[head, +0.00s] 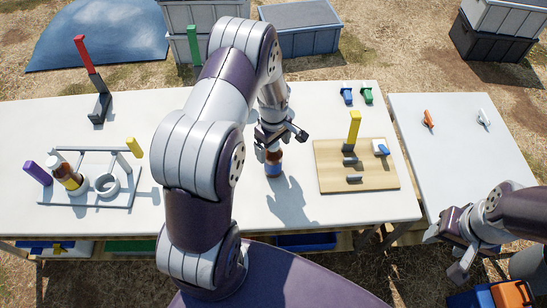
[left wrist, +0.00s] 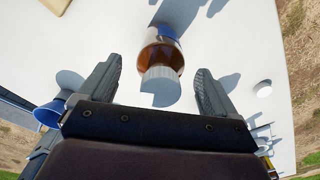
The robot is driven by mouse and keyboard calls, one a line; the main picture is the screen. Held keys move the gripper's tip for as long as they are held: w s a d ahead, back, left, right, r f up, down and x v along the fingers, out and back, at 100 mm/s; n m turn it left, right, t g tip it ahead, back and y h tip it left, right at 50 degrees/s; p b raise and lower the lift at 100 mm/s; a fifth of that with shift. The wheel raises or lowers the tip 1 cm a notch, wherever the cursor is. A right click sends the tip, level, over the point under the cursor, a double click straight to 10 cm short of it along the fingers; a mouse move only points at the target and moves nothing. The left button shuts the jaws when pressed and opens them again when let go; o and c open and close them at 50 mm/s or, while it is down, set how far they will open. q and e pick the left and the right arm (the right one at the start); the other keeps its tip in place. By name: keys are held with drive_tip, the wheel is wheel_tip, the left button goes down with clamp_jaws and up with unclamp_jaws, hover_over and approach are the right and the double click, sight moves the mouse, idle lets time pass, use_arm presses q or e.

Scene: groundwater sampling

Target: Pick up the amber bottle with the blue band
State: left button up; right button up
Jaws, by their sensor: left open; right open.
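The amber bottle with the blue band (head: 274,163) stands upright on the white table, right of the middle arm links. My left gripper (head: 278,142) is directly above it, open, and hides its top in the head view. In the left wrist view the bottle (left wrist: 162,52) shows its pale cap, amber body and blue band. Its cap lies between the two spread fingers of my left gripper (left wrist: 156,85), with a gap on each side. My right gripper (head: 457,248) is open and empty at the lower right, away from the bottle.
A rack (head: 112,190) at the left holds another amber bottle with a yellow band (head: 66,175). A wooden board (head: 335,179) with a yellow post stands right of the bottle. Blue and green clips (head: 356,93) lie behind it. A second white table (head: 455,150) is at the right.

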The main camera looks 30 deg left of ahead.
use_arm(q)
drive_tip(key=shift+f, duration=0.6)
drive_tip(key=shift+a+r, duration=0.1)
clamp_jaws()
